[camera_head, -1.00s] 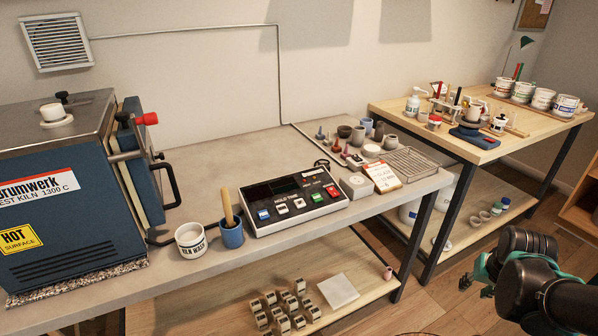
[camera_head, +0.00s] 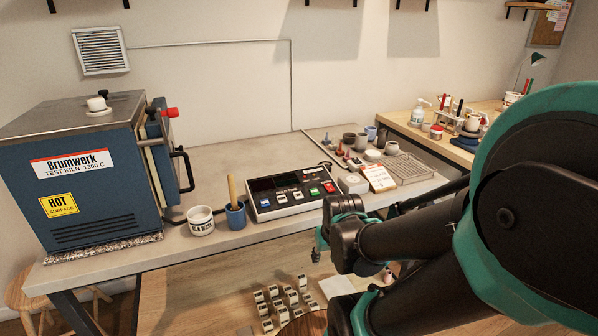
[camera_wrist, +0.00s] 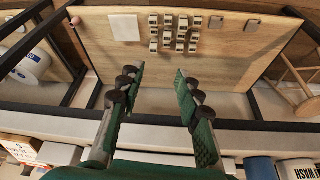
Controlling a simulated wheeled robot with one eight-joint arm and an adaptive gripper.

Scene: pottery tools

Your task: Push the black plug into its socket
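My gripper (camera_wrist: 157,77) is open in the wrist view, with nothing between its fingers. In the head view my gripper (camera_head: 320,245) is in front of the bench, below its front edge, and partly hidden by my arm. The controller box (camera_head: 290,193) with coloured buttons lies on the bench behind it. A dark cable loop (camera_head: 325,166) shows at the controller's back right corner. The blue kiln (camera_head: 75,180) stands at the left end of the bench, with a dark cable near its lower right. I cannot make out the black plug or its socket for certain.
A white cup (camera_head: 200,221) and a blue cup (camera_head: 235,217) with a wooden handle stand left of the controller. A white round block (camera_head: 353,184), a card (camera_head: 379,178) and a wire rack (camera_head: 410,168) are right. Several small blocks (camera_wrist: 175,32) lie on the lower shelf.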

